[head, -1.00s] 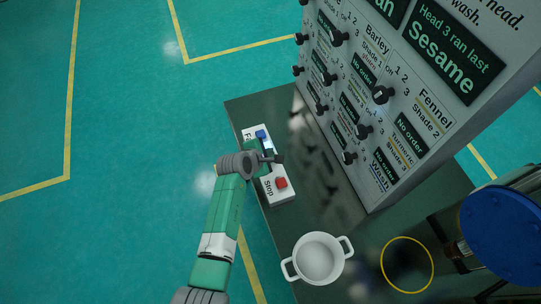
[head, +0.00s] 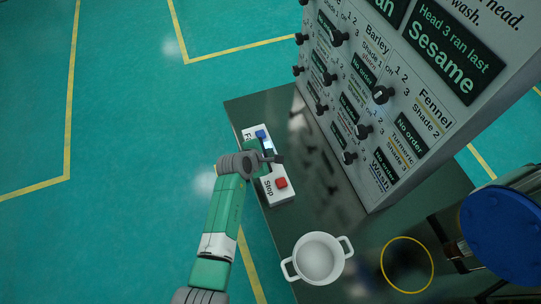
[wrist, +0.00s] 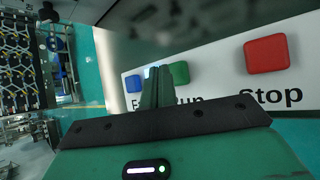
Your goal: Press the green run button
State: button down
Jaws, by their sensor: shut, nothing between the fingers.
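A white control box (head: 286,196) with labelled buttons sits on the dark table. In the wrist view the green run button (wrist: 179,73) is partly hidden behind my gripper (wrist: 157,72), and its "Run" label is half covered. My gripper is shut and empty, with its fingers together in front of the green button's left part. I cannot tell whether the fingertips touch it. In the head view my gripper (head: 274,158) is over the middle of the box and hides the green button.
The red Stop button (wrist: 267,54) is to the right of the green one, and the blue button (wrist: 133,83) to its left. A white two-handled pot (head: 317,258) stands near the box. A tall grey panel (head: 430,140) with black knobs rises behind.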

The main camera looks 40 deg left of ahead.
jog(key=shift+f, duration=0.15)
jog(key=shift+f, duration=0.3)
jog(key=shift+f+b, duration=0.5)
jog(key=shift+b, duration=0.05)
dwell(0.4)
jog(key=shift+r, duration=0.15)
jog(key=shift+r+p, duration=0.8)
jog(key=shift+p, duration=0.2)
notch_tip(320, 180, up, 5)
jog(key=p, duration=0.5)
jog(key=shift+r, duration=0.1)
